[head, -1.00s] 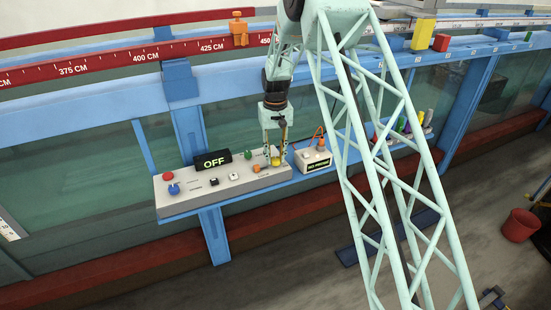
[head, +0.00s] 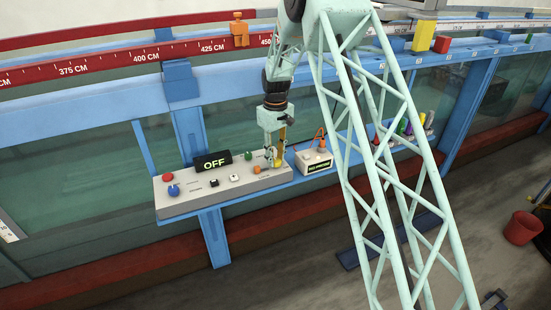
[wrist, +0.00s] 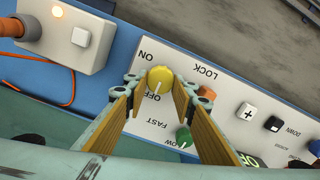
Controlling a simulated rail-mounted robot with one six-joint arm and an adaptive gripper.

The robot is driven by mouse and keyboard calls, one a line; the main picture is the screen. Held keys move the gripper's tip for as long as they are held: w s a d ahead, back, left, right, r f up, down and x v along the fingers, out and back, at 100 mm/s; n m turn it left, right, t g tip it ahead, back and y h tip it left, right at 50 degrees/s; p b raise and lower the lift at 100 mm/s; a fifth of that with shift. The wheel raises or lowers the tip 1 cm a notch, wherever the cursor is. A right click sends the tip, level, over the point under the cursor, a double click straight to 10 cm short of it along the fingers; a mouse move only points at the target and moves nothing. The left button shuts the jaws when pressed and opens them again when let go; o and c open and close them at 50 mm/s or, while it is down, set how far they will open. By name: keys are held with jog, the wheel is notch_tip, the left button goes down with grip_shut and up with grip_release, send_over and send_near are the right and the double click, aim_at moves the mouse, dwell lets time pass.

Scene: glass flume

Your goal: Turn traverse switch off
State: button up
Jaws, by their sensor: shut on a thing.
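The yellow switch knob (wrist: 160,77) sits on the grey control panel (head: 222,196), between the labels ON and OFF in the wrist view. Its white pointer line is on the side toward OFF. My gripper (wrist: 160,84) has its fingers on both sides of the knob and is shut on it. In the head view my gripper (head: 274,163) reaches down to the right end of the panel, and its fingers largely hide the knob. A black display (head: 213,162) on the panel reads OFF.
Close by are a green knob (wrist: 183,137) and an orange lamp (wrist: 207,93). A red button (head: 168,177) and a blue knob (head: 173,190) stand at the panel's left end. A box with an orange cable (head: 314,161) stands to the right. The flume glass is behind.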

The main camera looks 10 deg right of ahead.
aim_at(275, 160)
jog(key=shift+c, duration=0.2)
jog(key=o, duration=0.9)
jog(key=shift+r, duration=0.15)
notch_tip(275, 160, up, 12)
jog(key=shift+f, duration=0.1)
dwell(0.6)
